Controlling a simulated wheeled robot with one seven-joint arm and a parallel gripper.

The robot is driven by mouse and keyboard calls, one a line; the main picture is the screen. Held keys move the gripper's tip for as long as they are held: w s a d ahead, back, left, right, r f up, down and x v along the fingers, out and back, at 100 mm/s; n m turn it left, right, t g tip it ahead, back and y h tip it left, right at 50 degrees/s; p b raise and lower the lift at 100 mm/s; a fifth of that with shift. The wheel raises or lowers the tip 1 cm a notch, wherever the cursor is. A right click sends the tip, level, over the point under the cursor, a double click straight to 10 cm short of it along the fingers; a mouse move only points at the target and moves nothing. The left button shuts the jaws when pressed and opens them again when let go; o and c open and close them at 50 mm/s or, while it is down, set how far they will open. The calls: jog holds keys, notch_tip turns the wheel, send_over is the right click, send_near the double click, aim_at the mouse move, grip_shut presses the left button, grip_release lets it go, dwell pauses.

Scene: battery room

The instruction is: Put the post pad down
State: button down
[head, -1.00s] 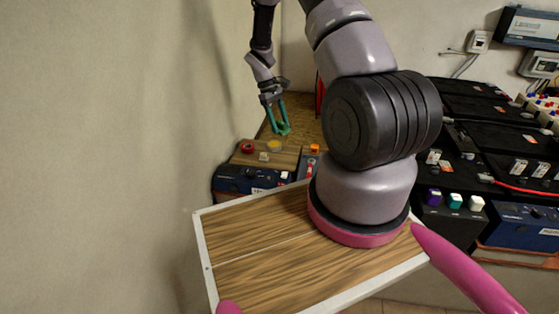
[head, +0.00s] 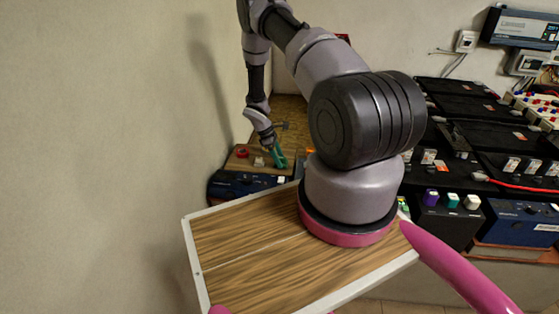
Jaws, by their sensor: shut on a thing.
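My gripper (head: 280,158), with teal fingers, is small and far off in the head view. It is low over the wooden board (head: 240,166) on top of a dark blue battery. It is shut on the post pad, which is too small and too much covered by the fingers to make out clearly. A red round pad (head: 242,153) lies on the board left of the gripper. A small whitish piece (head: 258,162) lies between them. I cannot tell whether the held pad touches the board.
Black batteries (head: 470,135) fill the bench at right. Purple, teal and white caps (head: 453,200) stand in front of them, beside a blue unit (head: 515,225). A red cable (head: 520,187) crosses the batteries. A plain wall (head: 90,150) closes off the left side.

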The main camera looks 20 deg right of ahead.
jog(key=shift+f, duration=0.25)
jog(key=shift+f, duration=0.1)
jog(key=shift+c, duration=1)
grip_release()
jog(key=v, duration=1.2)
jog(key=shift+r, duration=0.25)
